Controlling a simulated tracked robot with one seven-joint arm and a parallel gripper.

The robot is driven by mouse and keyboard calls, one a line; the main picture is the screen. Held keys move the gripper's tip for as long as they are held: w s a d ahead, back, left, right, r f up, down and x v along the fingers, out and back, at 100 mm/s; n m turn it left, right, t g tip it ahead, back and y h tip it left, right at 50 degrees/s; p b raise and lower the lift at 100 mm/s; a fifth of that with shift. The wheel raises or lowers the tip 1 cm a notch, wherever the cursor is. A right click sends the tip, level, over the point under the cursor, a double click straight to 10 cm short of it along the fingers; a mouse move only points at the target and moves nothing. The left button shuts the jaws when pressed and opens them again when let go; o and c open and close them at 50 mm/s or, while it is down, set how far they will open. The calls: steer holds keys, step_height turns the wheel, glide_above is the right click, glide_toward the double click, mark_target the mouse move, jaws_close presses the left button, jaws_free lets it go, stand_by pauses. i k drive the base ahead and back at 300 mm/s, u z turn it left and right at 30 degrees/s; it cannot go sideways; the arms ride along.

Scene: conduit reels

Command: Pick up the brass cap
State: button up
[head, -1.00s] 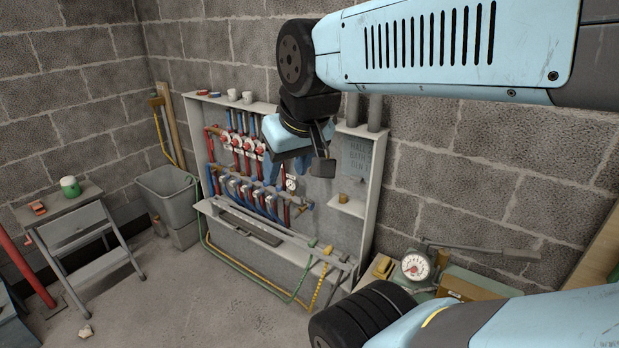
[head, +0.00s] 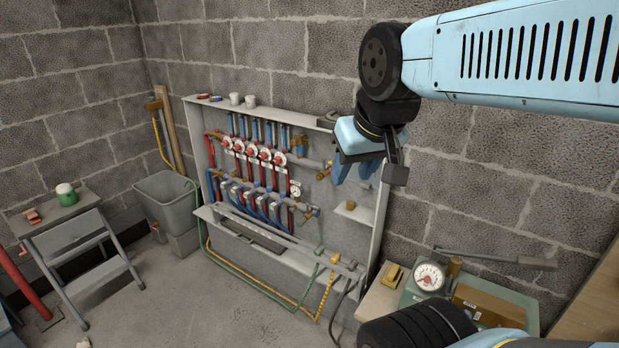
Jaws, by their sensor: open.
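A small brass cap (head: 350,205) stands on a little shelf in the right bay of the open manifold cabinet. My gripper (head: 355,174) is above the cap and its shelf in the picture, with its blue fingers pointing down and spread. Nothing shows between the fingers. The cap is apart from the fingers in the picture; how far the gripper is in front of the shelf is hard to tell. The gripper and wrist hide the upper part of the right bay.
The cabinet (head: 376,232) holds red and blue pipes with valves left of the shelf. White cups (head: 249,101) stand on its top. A dial gauge (head: 430,277) and a yellow block (head: 392,274) are at the lower right. A step stool (head: 75,240) stands left; the floor between is mostly clear.

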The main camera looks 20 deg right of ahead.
mark_target(350, 204)
steer(key=u, duration=0.15)
steer(key=k, duration=0.65)
steer(key=u, duration=0.85)
steer(key=k, duration=0.8)
steer(key=u, duration=0.45)
steer(key=i, duration=1.35)
steer(key=z, duration=1.1)
steer(key=i, duration=0.85)
steer(key=z, duration=1)
steer(key=i, duration=0.45)
steer(key=z, duration=0.4)
